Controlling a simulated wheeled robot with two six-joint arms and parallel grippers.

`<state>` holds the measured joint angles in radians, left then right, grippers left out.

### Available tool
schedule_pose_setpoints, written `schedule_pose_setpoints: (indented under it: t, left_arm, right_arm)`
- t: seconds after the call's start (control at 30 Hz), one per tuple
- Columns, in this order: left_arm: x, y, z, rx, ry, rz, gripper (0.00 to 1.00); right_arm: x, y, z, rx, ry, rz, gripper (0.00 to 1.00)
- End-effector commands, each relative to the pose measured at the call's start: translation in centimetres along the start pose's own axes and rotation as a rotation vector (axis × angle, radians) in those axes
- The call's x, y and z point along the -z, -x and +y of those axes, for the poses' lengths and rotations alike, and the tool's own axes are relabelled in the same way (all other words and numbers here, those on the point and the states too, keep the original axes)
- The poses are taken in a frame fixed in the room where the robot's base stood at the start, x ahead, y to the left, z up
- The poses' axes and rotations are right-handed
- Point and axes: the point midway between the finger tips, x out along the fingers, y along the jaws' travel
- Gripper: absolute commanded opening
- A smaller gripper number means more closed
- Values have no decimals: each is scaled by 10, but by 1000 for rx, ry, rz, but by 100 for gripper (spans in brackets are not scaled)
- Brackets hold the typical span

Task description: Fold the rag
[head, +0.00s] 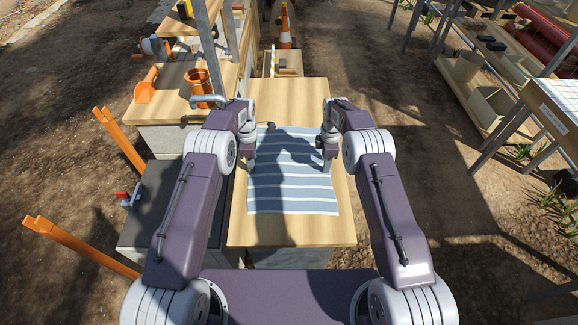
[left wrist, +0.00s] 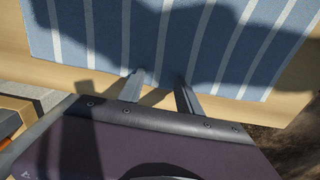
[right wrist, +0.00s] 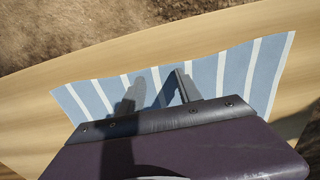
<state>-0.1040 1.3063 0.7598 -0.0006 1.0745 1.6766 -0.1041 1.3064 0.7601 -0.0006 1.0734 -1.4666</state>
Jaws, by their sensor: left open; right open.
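The rag (head: 293,188) is blue with white stripes and lies spread flat on the wooden table. It also shows in the left wrist view (left wrist: 190,45) and in the right wrist view (right wrist: 232,75). My left gripper (head: 249,166) is open at the rag's left edge, its two fingers apart (left wrist: 158,82). My right gripper (head: 327,168) is open over the rag's right edge, and its fingers (right wrist: 160,85) show over the cloth in its wrist view. I cannot tell whether the fingertips touch the cloth. My arm's shadow covers part of the rag.
The wooden table (head: 290,232) has bare wood in front of the rag and behind it. An orange pot (head: 199,86) stands on a side bench at the left. Shelves stand apart at the right.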

Motion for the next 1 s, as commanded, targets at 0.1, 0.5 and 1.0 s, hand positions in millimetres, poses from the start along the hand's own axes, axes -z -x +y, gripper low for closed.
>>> schedule_pose_setpoints:
  t: [0.1, 0.5, 1.0]
  left_arm:
    - [0, -1, 0, 1, 0, 0, 42]
    - [0, -1, 0, 1, 0, 0, 0]
    - [0, 9, 0, 1, 0, 0, 0]
  right_arm:
    - [0, -1, -1, 2, 0, 0, 42]
    - [0, -2, -1, 3, 0, 0, 0]
    - [0, 9, -1, 3, 0, 0, 0]
